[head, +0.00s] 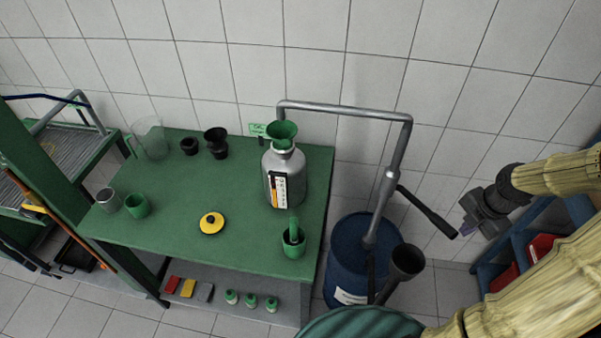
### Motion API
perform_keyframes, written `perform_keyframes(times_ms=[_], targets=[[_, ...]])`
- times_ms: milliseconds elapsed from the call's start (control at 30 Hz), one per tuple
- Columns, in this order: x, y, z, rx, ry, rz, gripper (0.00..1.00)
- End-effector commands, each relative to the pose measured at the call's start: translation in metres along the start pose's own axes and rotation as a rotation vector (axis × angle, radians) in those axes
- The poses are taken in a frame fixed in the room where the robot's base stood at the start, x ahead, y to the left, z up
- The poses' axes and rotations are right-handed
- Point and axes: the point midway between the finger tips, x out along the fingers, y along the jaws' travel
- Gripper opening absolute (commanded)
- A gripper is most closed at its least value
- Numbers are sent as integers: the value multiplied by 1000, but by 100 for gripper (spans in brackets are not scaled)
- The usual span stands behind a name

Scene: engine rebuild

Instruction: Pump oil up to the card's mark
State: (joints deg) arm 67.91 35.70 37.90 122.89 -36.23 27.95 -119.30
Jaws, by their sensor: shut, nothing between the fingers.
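A grey metal oil can (270,165) stands upright near the right end of the green table, with a green funnel (282,131) in its mouth. A white gauge strip (278,190) with a dark and orange column is on its front. A small green card (257,129) is behind the can, its mark too small to read. The pump (389,185) rises from a blue drum (345,258), and its spout pipe reaches left over to the funnel. Its dark handle (428,212) slants down to the right. My gripper (467,212) is shut and empty, close to the right of the handle's end, apparently apart from it.
The green table (175,220) holds a clear jug (151,139), black cups (215,141), a yellow lid (211,223), and green cups (137,206). A black funnel (405,261) stands by the drum. A blue rack (520,240) with red items is at right.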

Motion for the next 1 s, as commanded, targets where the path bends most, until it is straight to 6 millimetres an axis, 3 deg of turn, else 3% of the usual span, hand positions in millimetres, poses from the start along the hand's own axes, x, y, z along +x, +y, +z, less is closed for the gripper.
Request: perform_keyframes(times_ms=[333,467,667,1000], targets=[[0,0,0,5,0,-1,0],[-2,5,-9,55,-1,-11,0],[-12,27,-46,308,-20,-44,0],[-42,59,-129,976,-87,-19,0]])
